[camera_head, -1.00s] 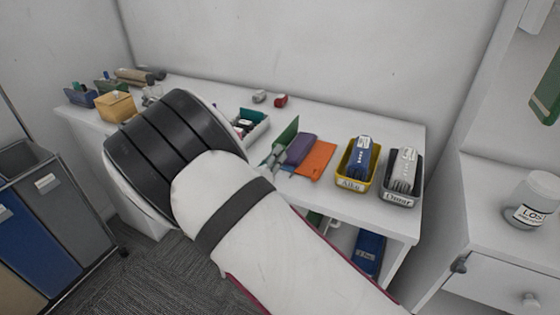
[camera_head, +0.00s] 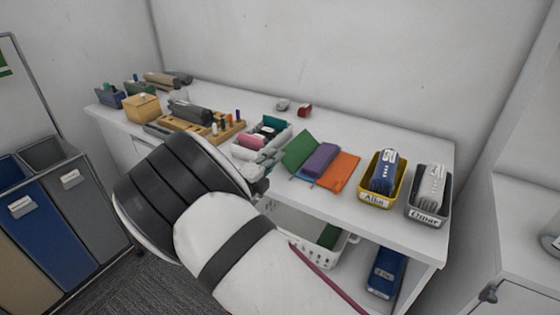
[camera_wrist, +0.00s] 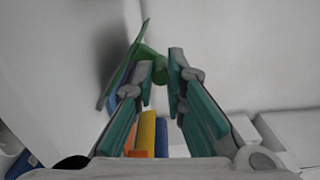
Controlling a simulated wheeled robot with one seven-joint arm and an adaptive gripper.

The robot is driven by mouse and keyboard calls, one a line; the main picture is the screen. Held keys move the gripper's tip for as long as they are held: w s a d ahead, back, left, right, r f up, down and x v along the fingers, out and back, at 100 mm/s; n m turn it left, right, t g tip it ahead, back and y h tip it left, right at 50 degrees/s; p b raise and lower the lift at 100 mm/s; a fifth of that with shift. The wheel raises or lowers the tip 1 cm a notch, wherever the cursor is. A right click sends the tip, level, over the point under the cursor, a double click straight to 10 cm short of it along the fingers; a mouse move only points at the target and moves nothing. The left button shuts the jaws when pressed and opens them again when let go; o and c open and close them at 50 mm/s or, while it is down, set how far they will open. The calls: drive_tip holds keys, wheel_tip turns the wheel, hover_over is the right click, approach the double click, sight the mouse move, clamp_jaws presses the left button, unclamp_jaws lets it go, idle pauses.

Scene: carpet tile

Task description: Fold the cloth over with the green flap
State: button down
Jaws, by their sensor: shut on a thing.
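The cloth lies on the white table in the head view, with a green flap (camera_head: 299,148) at its left, a purple part (camera_head: 320,158) in the middle and an orange part (camera_head: 341,172) at its right. The green flap is tilted up. My gripper (camera_head: 266,166) is at the flap's left edge, partly hidden by my wrist. In the wrist view, my gripper (camera_wrist: 160,82) has teal-padded fingers, shut on the green flap (camera_wrist: 124,66) near their tips. The exact contact is hard to see.
Right of the cloth stand a yellow bin (camera_head: 375,197) and a grey bin (camera_head: 427,213), both filled. Behind my gripper are a white tray (camera_head: 246,153) and a wooden rack (camera_head: 190,127). A white basket (camera_head: 290,222) is below the tabletop. The table's back right is clear.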

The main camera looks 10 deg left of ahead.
drive_tip(key=n, duration=0.1)
drive_tip(key=a+f+n+b, duration=0.1)
drive_tip(key=shift+w+a+f+n, duration=0.25)
drive_tip(key=shift+a+f+n, duration=0.05)
drive_tip(key=shift+n, duration=0.1)
drive_tip(key=shift+w+a+f+b, duration=0.2)
drive_tip(key=shift+a+f+b, duration=0.4)
drive_tip(key=shift+f, duration=0.25)
drive_tip(key=shift+a+f+b, duration=0.2)
drive_tip(key=shift+f+b, duration=0.1)
drive_tip(key=shift+f, duration=0.3)
drive_tip(key=c, duration=1.6)
unclamp_jaws()
drive_tip(key=shift+r, duration=0.2)
